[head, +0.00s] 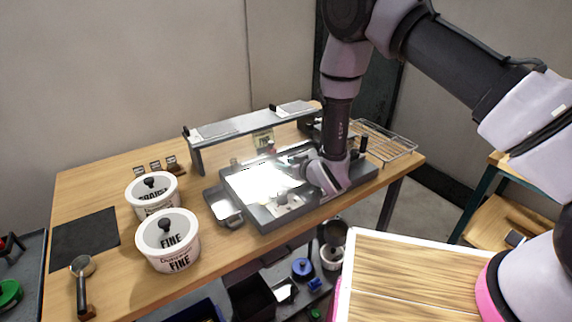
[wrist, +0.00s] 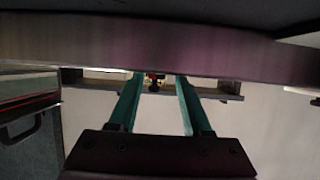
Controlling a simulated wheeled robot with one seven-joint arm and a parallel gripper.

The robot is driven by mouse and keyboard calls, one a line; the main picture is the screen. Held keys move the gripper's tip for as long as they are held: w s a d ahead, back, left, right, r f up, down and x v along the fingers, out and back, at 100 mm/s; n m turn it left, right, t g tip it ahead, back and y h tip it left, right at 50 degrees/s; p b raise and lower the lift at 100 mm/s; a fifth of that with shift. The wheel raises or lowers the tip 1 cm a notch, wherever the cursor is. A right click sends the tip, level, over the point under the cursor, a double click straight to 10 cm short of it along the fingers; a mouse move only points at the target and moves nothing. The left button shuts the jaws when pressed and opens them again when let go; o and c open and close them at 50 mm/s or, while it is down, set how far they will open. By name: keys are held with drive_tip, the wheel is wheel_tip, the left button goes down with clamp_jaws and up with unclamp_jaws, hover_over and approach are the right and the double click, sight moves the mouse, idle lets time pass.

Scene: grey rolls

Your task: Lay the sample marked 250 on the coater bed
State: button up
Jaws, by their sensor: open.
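The coater bed (head: 251,217) is a dark grey block on the wooden table, with a bright, glaring white top surface. I cannot read a 250 mark on anything, so I cannot tell which thing is the sample. My gripper (wrist: 155,80) shows in the wrist view as two teal fingers, spread apart. Nothing is clearly held between them; a small red and black thing shows beyond their tips. In the head view my wrist is low over the right part of the bed, and the fingertips are hard to make out there.
A raised grey shelf (head: 235,127) runs behind the bed. Two white tubs, one marked FINE (head: 168,240) and another (head: 152,194), stand to the left. A black mat (head: 85,238) lies at the far left. A wire rack (head: 385,143) is at the right end.

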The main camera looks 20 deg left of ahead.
drive_tip(key=v, duration=1)
drive_tip(key=shift+s+d+r, duration=0.1)
drive_tip(key=w+d+r+m+t+h, duration=0.1)
drive_tip(key=w+d+r+m+h, duration=0.15)
drive_tip(key=w+d+r, duration=0.6)
drive_tip(key=w+d+r+m+t+h, duration=0.1)
drive_tip(key=w+d+r+m+h, duration=0.25)
drive_tip(key=r, duration=0.75)
drive_tip(key=s+d+r+m+g+h, duration=0.1)
drive_tip(key=s+d+r+m, duration=0.2)
drive_tip(key=d+r, duration=0.95)
drive_tip(key=s+d+r+m+g, duration=0.1)
drive_tip(key=s+d+r, duration=0.2)
drive_tip(key=s, duration=0.4)
drive_tip(key=s+d+r+m, duration=0.2)
drive_tip(key=s+d+r, duration=0.1)
drive_tip(key=s+d, duration=0.3)
drive_tip(key=s+d+r+m+g+h, duration=0.1)
drive_tip(key=s+d+r+m, duration=0.1)
drive_tip(key=s+d, duration=0.3)
drive_tip(key=s+r, duration=0.1)
drive_tip(key=s, duration=0.2)
drive_tip(key=shift+s+g, duration=0.25)
drive_tip(key=shift+g, duration=0.05)
